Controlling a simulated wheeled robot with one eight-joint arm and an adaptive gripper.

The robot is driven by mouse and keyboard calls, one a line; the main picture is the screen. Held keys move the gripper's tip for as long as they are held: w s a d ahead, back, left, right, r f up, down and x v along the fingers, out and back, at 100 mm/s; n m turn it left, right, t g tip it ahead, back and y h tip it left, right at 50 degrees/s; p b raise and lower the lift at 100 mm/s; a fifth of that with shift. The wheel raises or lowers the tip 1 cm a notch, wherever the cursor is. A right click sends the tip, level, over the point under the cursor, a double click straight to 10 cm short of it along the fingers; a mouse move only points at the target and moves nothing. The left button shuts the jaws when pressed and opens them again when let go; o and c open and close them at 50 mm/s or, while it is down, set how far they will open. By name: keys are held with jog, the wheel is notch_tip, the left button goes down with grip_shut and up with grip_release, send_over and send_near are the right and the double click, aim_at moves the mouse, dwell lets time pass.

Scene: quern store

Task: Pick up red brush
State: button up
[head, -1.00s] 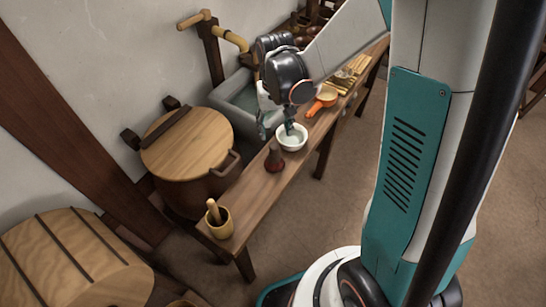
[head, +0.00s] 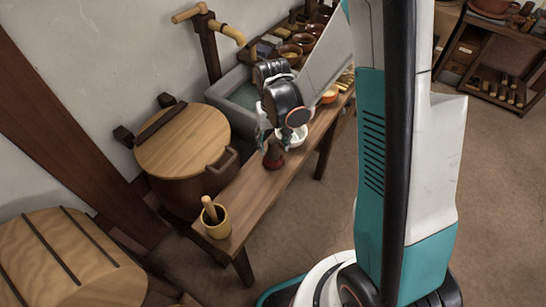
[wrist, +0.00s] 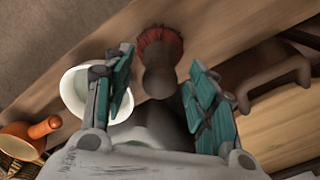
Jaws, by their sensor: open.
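The red brush (head: 273,156) stands upright on the narrow wooden bench, with its dark handle up and its bristles down. In the wrist view the brush (wrist: 160,48) shows its red bristles at the far end and its brown handle pointing toward me. My gripper (head: 268,133) is just above the brush in the head view, partly hidden by my own wrist. In the wrist view my gripper (wrist: 160,66) is open and empty. Its teal-padded fingers lie on either side of the handle, with gaps between.
A white bowl (wrist: 75,88) sits close beside the left finger; it also shows in the head view (head: 299,138). An orange-handled pan (wrist: 22,140) lies beyond it. A large lidded tub (head: 180,140) stands beside the bench (head: 255,195). A mortar with pestle (head: 216,224) stands at the near end.

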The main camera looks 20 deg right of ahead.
jog(key=shift+c, duration=0.2)
grip_shut()
jog(key=shift+r, duration=0.15)
notch_tip(320, 180, up, 20)
jog(key=p, duration=0.7)
